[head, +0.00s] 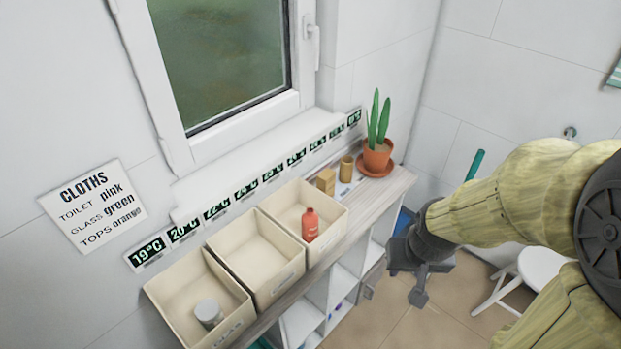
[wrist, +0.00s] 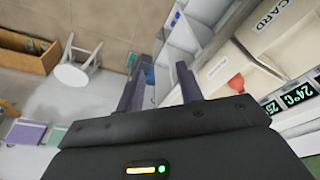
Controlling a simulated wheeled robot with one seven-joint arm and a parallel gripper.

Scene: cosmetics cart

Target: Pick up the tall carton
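A small tan carton (head: 326,181) stands upright on the shelf top, just behind the right-hand bin. It is the only box-shaped carton I can make out, and I cannot make it out in the wrist view. My gripper (head: 392,292) hangs in front of the shelf unit, to the right of and lower in the picture than the carton, well apart from it. In the wrist view my gripper (wrist: 160,78) has its two fingers spread with nothing held between them.
Three cream bins (head: 258,258) line the shelf top. One holds a red bottle (head: 310,226), another a grey-white jar (head: 209,313). A tan round container (head: 346,168) and a potted plant (head: 377,155) stand near the carton. A white stool (head: 540,272) is at right.

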